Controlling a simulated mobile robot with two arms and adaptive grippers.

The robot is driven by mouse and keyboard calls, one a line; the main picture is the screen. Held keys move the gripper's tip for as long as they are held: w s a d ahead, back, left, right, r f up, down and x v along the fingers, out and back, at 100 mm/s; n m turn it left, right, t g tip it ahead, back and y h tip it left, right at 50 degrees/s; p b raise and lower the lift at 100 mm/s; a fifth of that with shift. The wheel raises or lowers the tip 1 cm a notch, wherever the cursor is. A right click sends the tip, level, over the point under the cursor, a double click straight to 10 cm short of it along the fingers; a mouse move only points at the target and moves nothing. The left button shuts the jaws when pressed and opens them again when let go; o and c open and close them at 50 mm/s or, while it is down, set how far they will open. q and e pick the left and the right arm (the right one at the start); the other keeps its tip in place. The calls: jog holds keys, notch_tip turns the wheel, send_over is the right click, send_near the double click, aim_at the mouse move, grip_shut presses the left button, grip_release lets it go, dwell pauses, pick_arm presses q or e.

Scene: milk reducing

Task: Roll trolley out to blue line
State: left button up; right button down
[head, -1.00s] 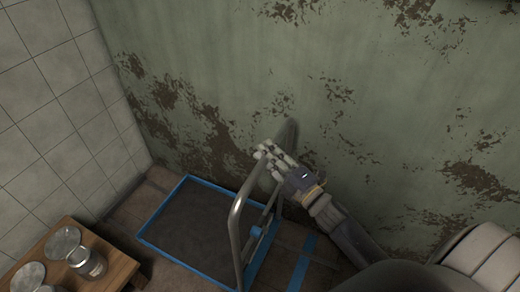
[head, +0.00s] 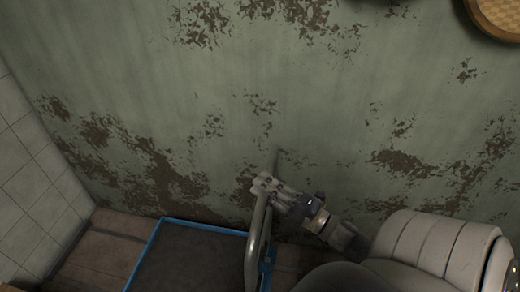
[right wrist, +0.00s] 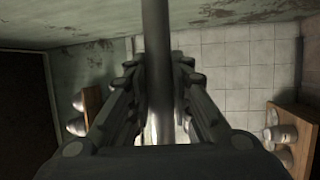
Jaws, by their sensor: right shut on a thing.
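The trolley has a dark flat deck with a blue rim (head: 205,226) and a grey tubular push handle (head: 254,240). It stands low in the head view, close to the stained green wall, with its near part cut off by the bottom edge. My right gripper (head: 264,188) is shut on the top of the handle. In the right wrist view the handle bar (right wrist: 156,35) runs between the two fingers of my right gripper (right wrist: 158,75). The blue line is not in view now. My left gripper is not in view.
The green wall (head: 260,90) lies right behind the trolley, and a white tiled wall (head: 30,180) is at the left. Brown floor (head: 105,245) shows between them. In the right wrist view, a wooden stand (right wrist: 302,125) holds metal-looking containers (right wrist: 280,133).

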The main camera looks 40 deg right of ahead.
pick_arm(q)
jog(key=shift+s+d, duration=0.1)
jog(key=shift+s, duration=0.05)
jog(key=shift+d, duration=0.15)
pick_arm(e)
jog(key=c, duration=1.4)
grip_release()
jog(key=shift+c, duration=0.2)
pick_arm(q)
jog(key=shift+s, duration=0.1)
pick_arm(e)
jog(key=shift+s, duration=0.1)
jog(key=v, duration=1.2)
jog(key=shift+f, duration=0.1)
